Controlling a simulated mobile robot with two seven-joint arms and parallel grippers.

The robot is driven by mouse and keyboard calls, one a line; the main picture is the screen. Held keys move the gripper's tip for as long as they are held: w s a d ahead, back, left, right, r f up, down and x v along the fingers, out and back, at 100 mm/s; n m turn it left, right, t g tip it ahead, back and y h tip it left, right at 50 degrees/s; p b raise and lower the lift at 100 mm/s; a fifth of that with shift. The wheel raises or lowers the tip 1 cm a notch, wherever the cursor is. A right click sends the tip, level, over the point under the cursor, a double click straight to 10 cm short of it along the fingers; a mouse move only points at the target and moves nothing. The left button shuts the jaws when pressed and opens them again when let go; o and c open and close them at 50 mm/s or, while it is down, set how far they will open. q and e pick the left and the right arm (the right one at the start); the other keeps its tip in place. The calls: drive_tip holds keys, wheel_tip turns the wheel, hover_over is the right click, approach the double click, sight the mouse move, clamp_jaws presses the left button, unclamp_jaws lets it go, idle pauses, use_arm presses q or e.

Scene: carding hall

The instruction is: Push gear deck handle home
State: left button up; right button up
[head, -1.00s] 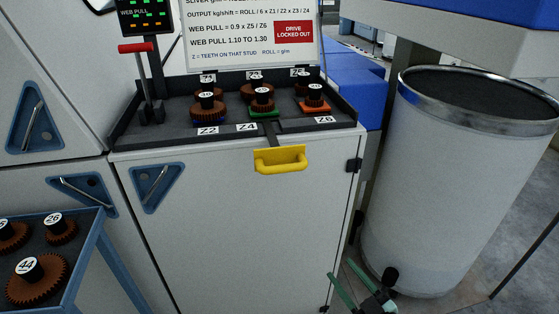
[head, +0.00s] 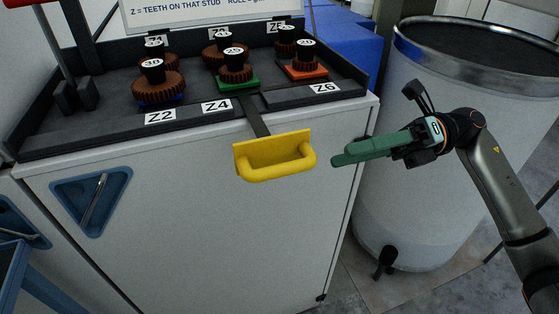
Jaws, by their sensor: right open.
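The yellow gear deck handle (head: 275,157) hangs at the front edge of the gear deck (head: 190,118), on a dark flat bar (head: 256,118) that runs back between the Z4 and Z6 labels. The handle stands out in front of the white cabinet face. My right gripper (head: 338,160), with green fingers, is just right of the handle and points left at it. A small gap shows between the fingertips and the handle. The gripper is open and holds nothing. My left gripper is not in view.
Several brown gears stand on studs on the deck, one on a green base (head: 238,81) and one on an orange base (head: 305,69). A large white can (head: 430,150) stands right, behind my right arm. A blue-edged tray (head: 12,275) shows at lower left.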

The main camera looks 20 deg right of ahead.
sight(302, 162)
drive_tip(key=a+p, duration=0.1)
drive_tip(key=a, duration=0.3)
drive_tip(key=a+p, duration=0.1)
drive_tip(key=a, duration=0.4)
drive_tip(key=shift+s+a+r, duration=0.15)
drive_tip(key=shift+a, duration=0.15)
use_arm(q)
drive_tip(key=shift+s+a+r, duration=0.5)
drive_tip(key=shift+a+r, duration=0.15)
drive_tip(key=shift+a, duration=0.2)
use_arm(e)
drive_tip(key=shift+a, duration=0.75)
drive_tip(key=shift+c, duration=0.2)
drive_tip(key=c, duration=0.7)
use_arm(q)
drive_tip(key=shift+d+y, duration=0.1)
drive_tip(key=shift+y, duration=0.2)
use_arm(e)
clamp_jaws()
drive_tip(key=shift+r, duration=0.15)
